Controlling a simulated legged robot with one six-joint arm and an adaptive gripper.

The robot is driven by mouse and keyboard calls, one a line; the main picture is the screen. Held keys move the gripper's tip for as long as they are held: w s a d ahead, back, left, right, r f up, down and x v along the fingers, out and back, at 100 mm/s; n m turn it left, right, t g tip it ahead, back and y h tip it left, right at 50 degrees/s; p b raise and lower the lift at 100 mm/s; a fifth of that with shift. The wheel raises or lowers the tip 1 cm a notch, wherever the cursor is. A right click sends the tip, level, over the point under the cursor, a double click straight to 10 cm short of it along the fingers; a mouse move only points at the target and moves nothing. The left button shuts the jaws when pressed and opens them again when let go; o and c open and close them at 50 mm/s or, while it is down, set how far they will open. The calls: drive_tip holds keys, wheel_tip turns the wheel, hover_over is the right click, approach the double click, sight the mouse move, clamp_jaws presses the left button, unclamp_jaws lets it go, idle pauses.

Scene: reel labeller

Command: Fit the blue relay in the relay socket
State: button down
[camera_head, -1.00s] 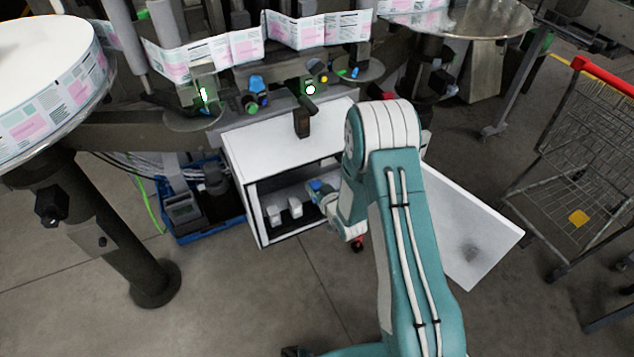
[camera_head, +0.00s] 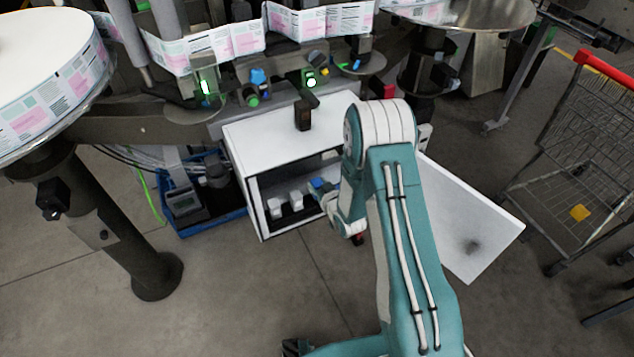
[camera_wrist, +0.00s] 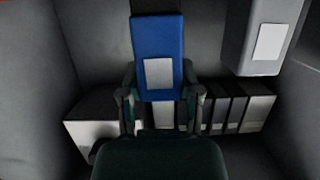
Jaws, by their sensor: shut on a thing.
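The blue relay (camera_wrist: 160,45) with a pale label is held between the two fingers of my gripper (camera_wrist: 160,98) in the wrist view. Its far end points away from my gripper. In the head view the blue relay (camera_head: 318,183) shows as a small blue patch inside the open white cabinet (camera_head: 250,200), with my gripper (camera_head: 328,197) beside it at the opening. The relay socket cannot be made out; the relay and my gripper may cover it.
Two white blocks stand in the cabinet left of the relay; one is the right-hand block (camera_head: 296,198). In the wrist view a grey block (camera_wrist: 262,38) is at upper right and a row of modules (camera_wrist: 240,108) lies below. The cabinet door (camera_head: 465,220) hangs open at right.

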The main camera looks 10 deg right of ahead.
drive_tip(key=shift+f, duration=0.7)
drive_tip(key=shift+c, duration=1)
unclamp_jaws()
drive_tip(key=shift+s, duration=0.1)
drive_tip(key=v, duration=1.1)
drive_tip(key=shift+s, duration=0.35)
drive_tip(key=shift+w+d+r, duration=0.1)
drive_tip(key=shift+r, duration=0.15)
